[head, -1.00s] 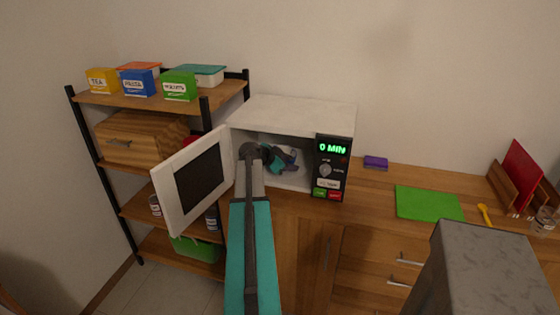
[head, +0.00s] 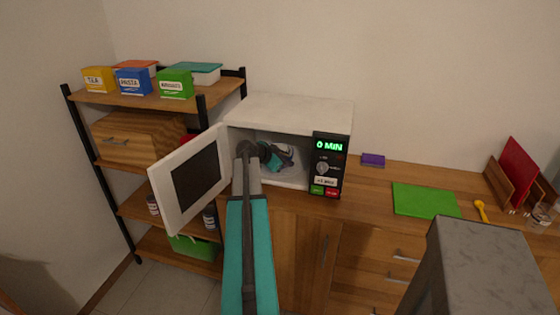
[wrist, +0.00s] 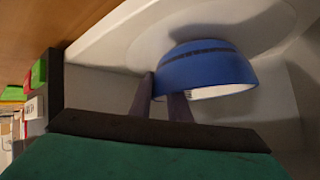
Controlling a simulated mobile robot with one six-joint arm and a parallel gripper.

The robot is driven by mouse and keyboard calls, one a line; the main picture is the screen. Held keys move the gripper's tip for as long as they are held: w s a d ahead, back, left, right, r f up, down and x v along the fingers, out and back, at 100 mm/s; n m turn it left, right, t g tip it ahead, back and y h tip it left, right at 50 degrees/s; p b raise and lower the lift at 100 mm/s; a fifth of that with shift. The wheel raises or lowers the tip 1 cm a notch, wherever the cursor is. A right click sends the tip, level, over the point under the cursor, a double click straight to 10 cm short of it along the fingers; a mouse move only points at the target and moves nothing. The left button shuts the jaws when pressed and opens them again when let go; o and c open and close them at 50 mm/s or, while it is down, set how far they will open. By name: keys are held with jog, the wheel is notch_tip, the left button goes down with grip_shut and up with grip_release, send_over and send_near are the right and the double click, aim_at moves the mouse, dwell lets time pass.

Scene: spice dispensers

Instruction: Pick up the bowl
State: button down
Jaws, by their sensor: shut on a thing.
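The bowl (wrist: 208,70) is blue with a dark band. In the wrist view it sits tilted in the picture, and part of its pale inside shows at the lower edge. My gripper (wrist: 162,90) has its two dark fingers at the bowl's near rim and is shut on it. In the head view my gripper (head: 280,160) reaches through the open front of the white microwave (head: 290,109). The bowl is hard to make out there, mostly hidden by my arm and gripper. I cannot tell whether it touches the pale round plate (wrist: 215,28) beside it.
The microwave door (head: 190,178) stands open at the left, close to my arm. The control panel (head: 329,165) reads 0 MIN. A shelf (head: 150,98) holds several labelled boxes. A green mat (head: 425,200) and purple sponge (head: 373,160) lie on the counter (head: 365,192).

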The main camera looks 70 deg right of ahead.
jog(key=shift+r, duration=0.25)
jog(key=shift+r+b, duration=0.6)
jog(key=shift+r, duration=0.8)
jog(key=shift+a+r, duration=0.1)
jog(key=shift+a, duration=0.1)
jog(key=w+a+b, duration=0.1)
jog(key=w+a, duration=0.1)
jog(key=a, duration=0.5)
jog(key=w+a+r+b, duration=0.1)
jog(key=w+a+b, duration=0.1)
jog(key=a, duration=0.5)
jog(key=shift+w+a+r, duration=0.25)
jog(key=shift+w+a, duration=0.05)
jog(key=shift+w, duration=0.1)
jog(key=shift+a, duration=0.1)
jog(key=shift+w+f+b, duration=0.1)
jog(key=shift+f+b, duration=0.05)
jog(key=shift+b, duration=0.3)
